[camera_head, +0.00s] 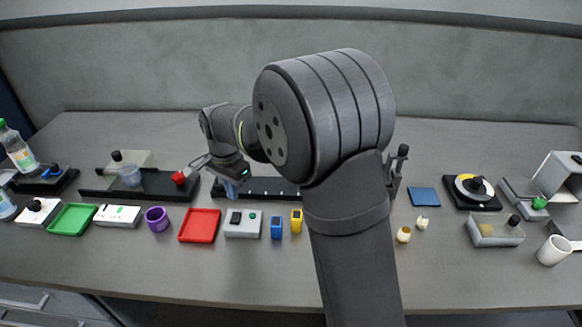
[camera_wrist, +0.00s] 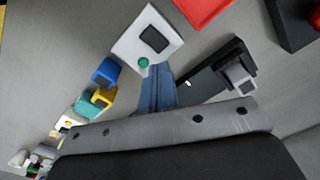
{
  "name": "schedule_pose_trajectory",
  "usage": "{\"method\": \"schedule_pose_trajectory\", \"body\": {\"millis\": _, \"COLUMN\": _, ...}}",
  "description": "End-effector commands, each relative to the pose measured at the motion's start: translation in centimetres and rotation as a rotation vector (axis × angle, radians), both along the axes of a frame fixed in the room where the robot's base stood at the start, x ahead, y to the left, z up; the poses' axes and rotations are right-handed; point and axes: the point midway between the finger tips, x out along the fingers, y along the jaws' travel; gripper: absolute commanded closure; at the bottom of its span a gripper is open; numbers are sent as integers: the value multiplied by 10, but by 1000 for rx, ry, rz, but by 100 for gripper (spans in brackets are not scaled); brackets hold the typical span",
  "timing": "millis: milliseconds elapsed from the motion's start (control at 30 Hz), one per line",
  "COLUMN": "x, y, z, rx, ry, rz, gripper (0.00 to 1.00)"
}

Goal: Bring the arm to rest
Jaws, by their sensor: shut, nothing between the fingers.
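My gripper (camera_head: 231,191) hangs fingers down over the bench, left of the centre in the head view. Its blue fingers are together with nothing between them, and they also show in the wrist view (camera_wrist: 157,75). In the head view the fingertips are just behind the grey button box (camera_head: 242,223), in front of the left end of a black rail (camera_head: 262,187). In the wrist view the box (camera_wrist: 147,42) with its green button lies just beyond the fingertips. I cannot tell the exact height of the fingertips. My large dark arm link hides part of the bench's middle.
A red tray (camera_head: 200,226) lies left of the box; a blue block (camera_head: 276,228) and a yellow block (camera_head: 296,221) stand right of it. A red-tipped part (camera_head: 179,178) is near my wrist's left. The bench's front strip (camera_head: 200,275) is clear.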

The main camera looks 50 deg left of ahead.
Motion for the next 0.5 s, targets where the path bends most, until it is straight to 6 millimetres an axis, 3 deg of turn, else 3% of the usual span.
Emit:
{"method": "schedule_pose_trajectory", "body": {"millis": 300, "x": 0, "y": -1, "z": -45, "rx": -3, "ry": 0, "rz": 0, "gripper": 100}}
{"method": "schedule_pose_trajectory", "body": {"millis": 500, "x": 0, "y": 0, "z": -64, "rx": -2, "ry": 0, "rz": 0, "gripper": 100}}
